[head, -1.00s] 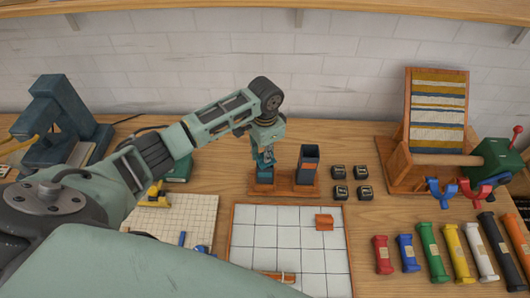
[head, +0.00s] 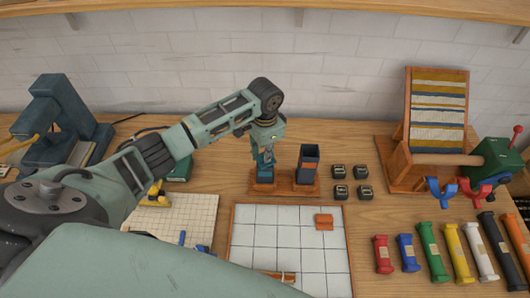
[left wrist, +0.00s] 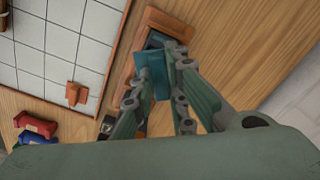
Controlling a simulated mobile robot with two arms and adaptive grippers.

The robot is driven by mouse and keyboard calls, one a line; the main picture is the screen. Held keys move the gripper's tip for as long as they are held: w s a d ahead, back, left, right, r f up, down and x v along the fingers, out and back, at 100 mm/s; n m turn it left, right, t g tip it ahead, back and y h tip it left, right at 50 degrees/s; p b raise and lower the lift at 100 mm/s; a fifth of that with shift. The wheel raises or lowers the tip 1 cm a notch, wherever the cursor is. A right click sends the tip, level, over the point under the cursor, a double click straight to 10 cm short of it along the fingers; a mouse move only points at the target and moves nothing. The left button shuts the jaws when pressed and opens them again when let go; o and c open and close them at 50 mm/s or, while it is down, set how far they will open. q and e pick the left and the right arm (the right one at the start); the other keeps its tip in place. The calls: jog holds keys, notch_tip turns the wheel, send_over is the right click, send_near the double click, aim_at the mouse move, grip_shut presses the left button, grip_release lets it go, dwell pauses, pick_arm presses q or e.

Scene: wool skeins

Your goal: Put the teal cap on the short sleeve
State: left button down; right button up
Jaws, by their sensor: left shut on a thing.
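My left gripper (head: 264,158) is shut on the teal cap (left wrist: 153,72), seen between its fingers (left wrist: 165,88) in the left wrist view. In the head view it is at the left end of a wooden stand (head: 285,189), over the short sleeve. The short sleeve (left wrist: 155,40) shows only as a dark piece beside the cap; the fingers hide most of it. I cannot tell whether cap and sleeve touch. My right gripper is not in view.
A taller dark sleeve (head: 308,163) stands upright on the stand's right end. Several small black blocks (head: 339,172) lie to its right. A white gridded board (head: 265,240) with an orange piece (head: 324,221) lies in front. A loom (head: 437,120) and several colored skeins (head: 433,252) are at right.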

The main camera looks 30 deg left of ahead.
pick_arm(q)
jog(key=c, duration=1.7)
grip_release()
jog(key=shift+o, duration=0.8)
jog(key=o, duration=0.4)
jog(key=shift+c, duration=0.2)
jog(key=shift+r, duration=0.1)
jog(key=shift+r, duration=3.45)
jog(key=shift+c, duration=0.2)
grip_shut()
